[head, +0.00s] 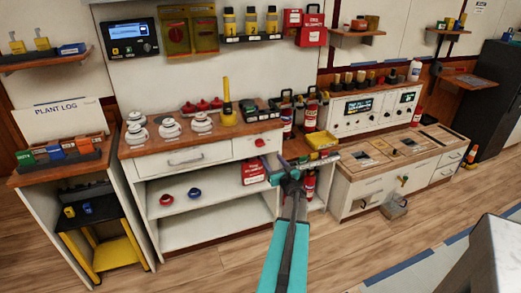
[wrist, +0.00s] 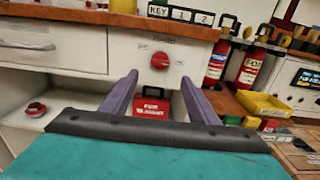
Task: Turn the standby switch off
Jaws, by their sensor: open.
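A red round knob (head: 260,142) sits on the white front panel at the right end of the drawer row, under the wooden counter. In the wrist view the red knob (wrist: 160,60) is ahead, with small marks around it too small to read. I take it as the likely standby switch, but no readable label confirms this. My gripper (wrist: 159,80) is open and empty, its two purple fingers pointing towards the panel, with the knob between and above the tips in the picture. In the head view my gripper (head: 291,168) is in front of the cabinet, right of the knob. No contact shows.
A red box (wrist: 152,103) stands on the shelf below the knob. Fire extinguishers (wrist: 250,70) and a yellow bin (wrist: 265,107) are to the right. The counter edge (wrist: 60,12) overhangs above.

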